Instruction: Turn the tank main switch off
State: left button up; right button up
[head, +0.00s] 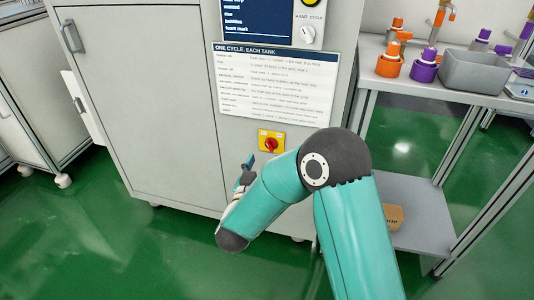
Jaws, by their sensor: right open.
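The tank main switch (271,143) is a red knob on a yellow plate, low on the front of the grey cabinet (150,100). I cannot make out its exact setting. My right gripper (249,163) is just left of and slightly below the switch, apart from it in the picture. It is small in view and partly hidden by my own wrist. It is open, and I see nothing in it. My left gripper is not in view.
A printed card headed "ONE CYCLE, EACH TANK" (275,80) is above the switch, with a hand/cycle selector (308,34) higher up. Green floor is clear at lower left.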

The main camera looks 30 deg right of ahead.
jog(key=v, duration=0.6)
jog(key=shift+a, duration=0.1)
jog(key=s+d+f+n+g+p, duration=0.1)
jog(key=d+f+g, duration=0.1)
jog(key=d+f, duration=0.4)
jog(key=s+a+f+n+y, duration=0.1)
jog(key=a+f+y, duration=0.15)
jog(key=f, duration=0.35)
jog(key=s+a+f+n+g+y+p, duration=0.1)
jog(key=a+f+y, duration=0.1)
jog(key=f+y, duration=0.3)
jog(key=s+a+f+n+y, duration=0.1)
jog(key=a+f+y, duration=0.1)
jog(key=f, duration=0.5)
jog(key=s+a+f+n+g+y, duration=0.1)
jog(key=s+a+f+g+y, duration=0.3)
jog(key=s+a, duration=0.4)
jog(key=s+a+f+n+g+y, duration=0.1)
jog(key=s+a+f+g+y, duration=0.25)
jog(key=s+a, duration=0.45)
notch_tip(320, 180, up, 38)
jog(key=p, duration=3.8)
jog(key=shift+s+d+r+g+y, duration=0.2)
jog(key=shift+s+d+g+y, duration=0.1)
jog(key=shift+s+d+g, duration=0.1)
